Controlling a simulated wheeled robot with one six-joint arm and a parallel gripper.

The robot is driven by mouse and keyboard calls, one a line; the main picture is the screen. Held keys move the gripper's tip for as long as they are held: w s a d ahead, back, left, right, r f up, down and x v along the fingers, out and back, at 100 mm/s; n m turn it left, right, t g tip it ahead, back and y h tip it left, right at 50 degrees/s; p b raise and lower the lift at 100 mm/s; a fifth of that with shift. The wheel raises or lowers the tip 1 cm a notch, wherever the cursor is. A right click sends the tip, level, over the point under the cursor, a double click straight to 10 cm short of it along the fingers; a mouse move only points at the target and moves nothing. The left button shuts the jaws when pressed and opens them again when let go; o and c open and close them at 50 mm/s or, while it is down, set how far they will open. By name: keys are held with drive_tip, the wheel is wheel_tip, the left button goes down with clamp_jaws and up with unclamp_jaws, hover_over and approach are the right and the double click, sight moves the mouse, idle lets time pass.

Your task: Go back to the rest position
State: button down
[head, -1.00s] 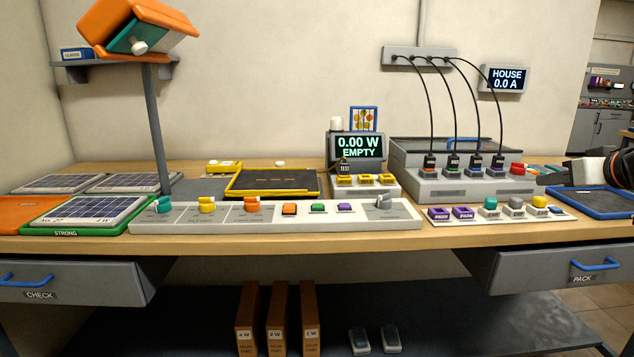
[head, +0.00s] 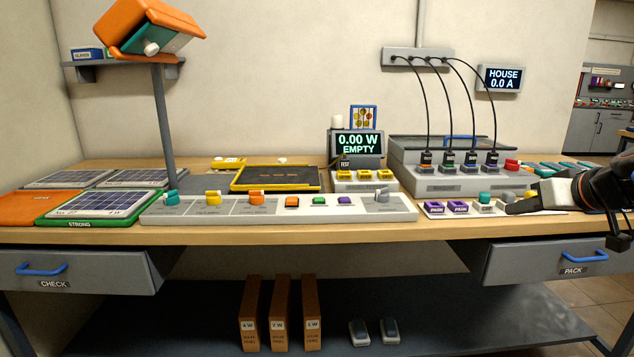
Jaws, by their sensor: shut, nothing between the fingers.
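My gripper (head: 514,206) is at the right of the head view, on the end of my arm, which comes in from the right edge. Its dark fingers point left and look shut and empty. They show in front of the right end of a small white strip (head: 432,214) with purple PARK blocks and coloured knobs. The gap between fingers and strip is hard to judge.
The wooden bench (head: 330,232) holds a long control strip (head: 290,214), a yellow-rimmed tray (head: 237,184), a meter reading 0.00 W EMPTY (head: 357,143) and a grey box with cables (head: 410,186). The CHECK drawer (head: 100,277) and PACK drawer (head: 520,263) jut out below.

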drive_tip(key=s+a+f+g, duration=0.4)
drive_tip(key=s+a+f, duration=0.6)
drive_tip(key=a+f, duration=0.15)
drive_tip(key=s+a+f+g+h, duration=0.1)
drive_tip(key=s+a+f+g, duration=0.1)
drive_tip(key=s+f, duration=0.7)
drive_tip(key=shift+s+h, duration=0.3)
drive_tip(key=shift+s, duration=0.25)
idle(0.6)
